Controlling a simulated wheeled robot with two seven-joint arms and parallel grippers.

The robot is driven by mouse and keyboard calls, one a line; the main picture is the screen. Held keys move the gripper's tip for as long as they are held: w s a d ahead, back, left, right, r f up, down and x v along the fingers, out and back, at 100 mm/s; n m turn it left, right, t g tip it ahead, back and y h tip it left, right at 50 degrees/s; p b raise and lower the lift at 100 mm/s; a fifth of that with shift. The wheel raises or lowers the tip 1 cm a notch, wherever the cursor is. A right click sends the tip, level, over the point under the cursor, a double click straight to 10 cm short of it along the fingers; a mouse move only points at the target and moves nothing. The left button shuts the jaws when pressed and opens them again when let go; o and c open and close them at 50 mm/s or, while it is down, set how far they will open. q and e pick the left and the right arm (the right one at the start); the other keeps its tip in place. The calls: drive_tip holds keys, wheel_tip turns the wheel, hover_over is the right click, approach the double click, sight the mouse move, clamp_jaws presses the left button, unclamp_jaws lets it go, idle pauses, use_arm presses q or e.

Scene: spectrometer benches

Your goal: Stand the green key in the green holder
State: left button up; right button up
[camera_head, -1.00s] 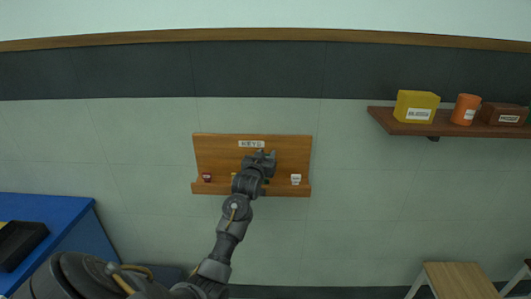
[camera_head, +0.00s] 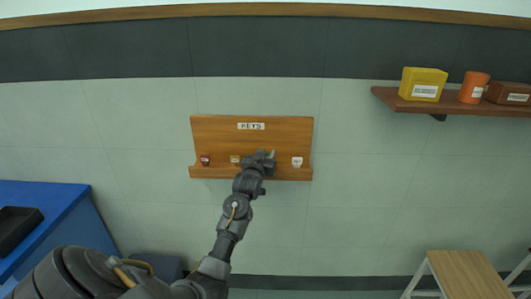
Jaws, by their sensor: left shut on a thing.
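A wooden key board (camera_head: 220,135) with a "KEYS" label hangs on the wall, with a ledge along its bottom. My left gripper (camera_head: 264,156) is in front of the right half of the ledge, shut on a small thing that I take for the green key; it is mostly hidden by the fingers. The green holder cannot be made out; my gripper and wrist cover that part of the ledge. My right gripper is not in view.
On the ledge are a red holder (camera_head: 206,161), a yellow holder (camera_head: 235,160) and a white holder (camera_head: 297,162). A wall shelf (camera_head: 460,108) with boxes is at the right. A blue bench (camera_head: 60,205) is at the left, a wooden-topped stool (camera_head: 462,272) at lower right.

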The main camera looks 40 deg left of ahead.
use_arm(q)
drive_tip(key=shift+f, duration=0.2)
idle(0.5)
idle(0.4)
drive_tip(key=shift+p, duration=0.65)
idle(0.3)
drive_tip(key=shift+f+b, duration=0.35)
drive_tip(key=shift+f, duration=0.3)
idle(0.3)
drive_tip(key=o, duration=0.7)
drive_tip(key=shift+s, duration=0.1)
